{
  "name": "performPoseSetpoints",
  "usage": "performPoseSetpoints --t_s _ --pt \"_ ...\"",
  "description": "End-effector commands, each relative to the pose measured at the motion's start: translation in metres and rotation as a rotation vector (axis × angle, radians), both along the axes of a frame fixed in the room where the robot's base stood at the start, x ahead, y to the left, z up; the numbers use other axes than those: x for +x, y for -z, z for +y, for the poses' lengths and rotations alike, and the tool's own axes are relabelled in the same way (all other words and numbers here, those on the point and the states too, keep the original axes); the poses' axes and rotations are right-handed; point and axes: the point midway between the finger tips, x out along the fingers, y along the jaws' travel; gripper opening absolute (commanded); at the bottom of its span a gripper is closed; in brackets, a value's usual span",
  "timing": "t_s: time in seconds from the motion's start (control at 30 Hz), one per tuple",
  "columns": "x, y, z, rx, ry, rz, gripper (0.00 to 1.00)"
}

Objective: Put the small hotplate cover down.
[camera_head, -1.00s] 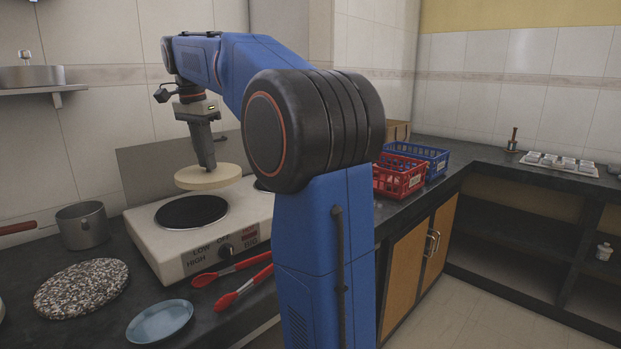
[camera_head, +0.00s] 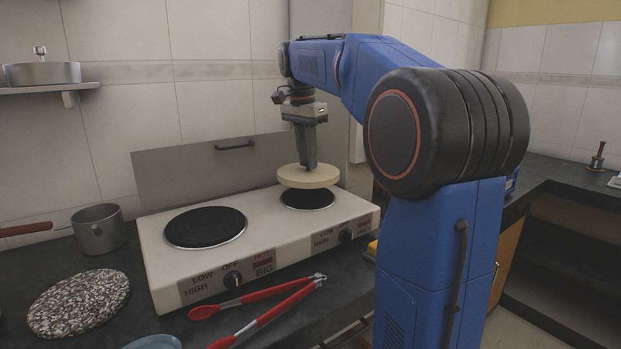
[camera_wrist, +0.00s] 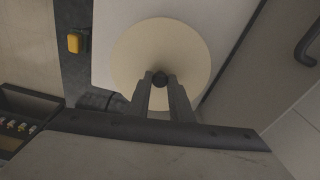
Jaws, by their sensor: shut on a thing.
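The small hotplate cover (camera_head: 308,178) is a round cream disc with a dark knob, roughly level. My gripper (camera_head: 308,165) points down and is shut on its knob; the wrist view shows the fingers (camera_wrist: 160,80) on either side of the knob, with the cover (camera_wrist: 135,55) beneath. In the head view the cover is over the rear part of the small right burner (camera_head: 308,200), whose front part shows. I cannot tell how large the gap below the cover is. The white hotplate (camera_head: 215,265) also has a larger, bare left burner (camera_head: 205,227).
A saucepan (camera_head: 99,228) and a speckled round board (camera_head: 78,302) are left of the hotplate. Red tongs (camera_head: 265,317) lie in front of it, with part of a blue plate (camera_head: 152,342). A grey panel with a handle (camera_head: 234,147) stands behind. A yellow object (camera_wrist: 75,42) shows in the wrist view.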

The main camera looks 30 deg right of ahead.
Motion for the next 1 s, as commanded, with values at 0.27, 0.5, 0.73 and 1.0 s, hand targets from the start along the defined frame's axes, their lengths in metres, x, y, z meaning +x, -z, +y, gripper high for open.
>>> performPoseSetpoints --t_s 0.27,0.5,0.73,1.0 --pt "0.000 0.019 0.000 0.000 0.000 0.001 0.00" --pt "0.000 0.049 0.000 0.000 0.000 0.001 0.00" --pt "0.000 0.051 0.000 -0.001 0.000 -0.001 0.00" --pt "0.000 0.056 0.000 0.000 0.000 0.000 0.00"
